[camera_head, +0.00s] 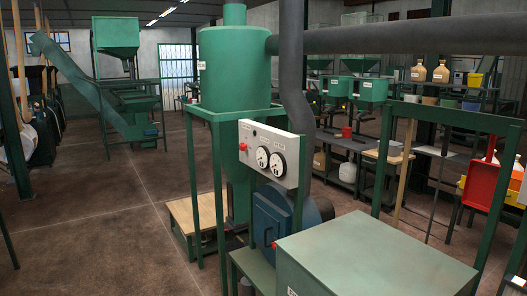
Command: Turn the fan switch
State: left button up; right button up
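A light grey control panel (272,151) is mounted on the green frame near the middle of the view. It carries two round white dials, a left dial (262,157) and a right dial (277,164). A red knob or button (243,146) sits at its left edge. The panel's labels are too small to read, so I cannot tell which control is the fan switch. A blue rounded machine housing (272,222) stands below the panel, with a small red spot (274,245) on its front. Neither of my grippers is in view.
A green cylinder (232,68) with dark pipes rises behind the panel. A large green box (365,262) fills the lower right foreground. Open brown floor (95,225) extends to the left.

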aim_at(242, 147)
jog(key=i+j+z, duration=0.1)
jog(key=z, duration=0.2)
jog(key=i+j+z, duration=0.1)
jog(key=z, duration=0.25)
jog(key=i+j+z, duration=0.1)
jog(key=j, duration=0.25)
jog(key=i+j+z, duration=0.1)
jog(key=i+j, duration=0.2)
jog(key=i+j+z, duration=0.15)
jog(key=j, duration=0.3)
jog(key=i+j+z, duration=0.1)
jog(key=j, duration=0.3)
jog(key=i+j+z, duration=0.1)
jog(key=j, duration=0.3)
jog(key=i+j, duration=0.15)
jog(key=j, duration=0.2)
jog(key=i+j, duration=0.15)
jog(key=j, duration=0.25)
jog(key=i+j, duration=0.15)
jog(key=j, duration=0.2)
jog(key=i+j, duration=0.15)
jog(key=j, duration=0.2)
